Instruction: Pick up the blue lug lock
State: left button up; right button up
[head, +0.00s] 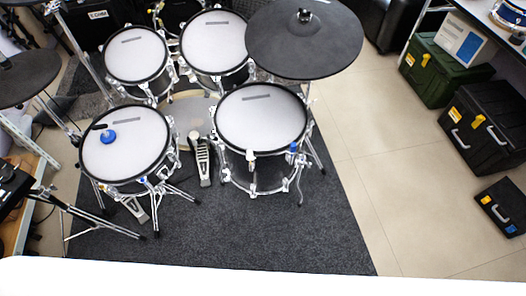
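A small blue piece (293,147) sits at the front right rim of the right floor drum (262,117), by a tension lug; it is too small to make out its shape. A round blue disc (108,137) lies on the white head of the left front drum (140,155), with a dark, short piece beside it. I cannot tell for sure which blue thing is the lug lock. Neither of my grippers is in view.
A black cymbal pad (305,45) overhangs the back right. Drum stands and a pedal (200,158) crowd the dark carpet (270,235). Black cases (490,125) and a green case (445,70) stand at right. The tiled floor (365,150) between is clear. A white surface crosses the bottom edge.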

aim_at(294, 146)
jog(key=i+j, duration=0.1)
jog(key=j, duration=0.3)
jog(key=i+j+z, duration=0.1)
jog(key=j, duration=0.3)
jog(key=i+j+z, duration=0.1)
jog(key=j, duration=0.3)
jog(key=i+j, duration=0.15)
jog(key=j, duration=0.25)
